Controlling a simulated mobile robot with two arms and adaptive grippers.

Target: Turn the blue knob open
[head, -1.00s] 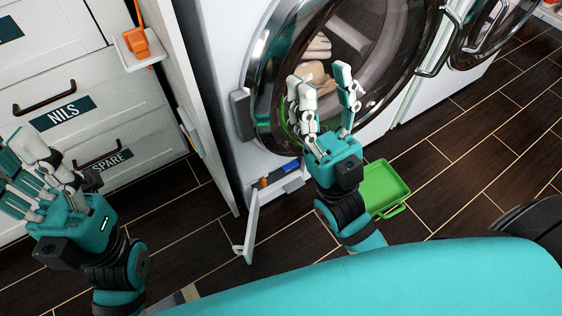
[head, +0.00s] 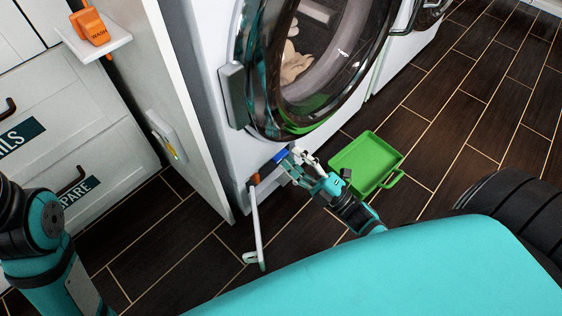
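The blue knob (head: 280,156) shows low on the front of the washing machine, inside the small opened service hatch. My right gripper (head: 294,160) is low at the hatch, with its pale fingertips right at the blue knob's right side. The fingers cover part of that area, and I cannot tell whether they touch or grip the knob.
The white hatch flap (head: 256,226) hangs open toward the floor. A green tray (head: 351,157) lies on the dark floor right of my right gripper. The washer's round door (head: 248,98) is above. A white cabinet side panel stands at the left.

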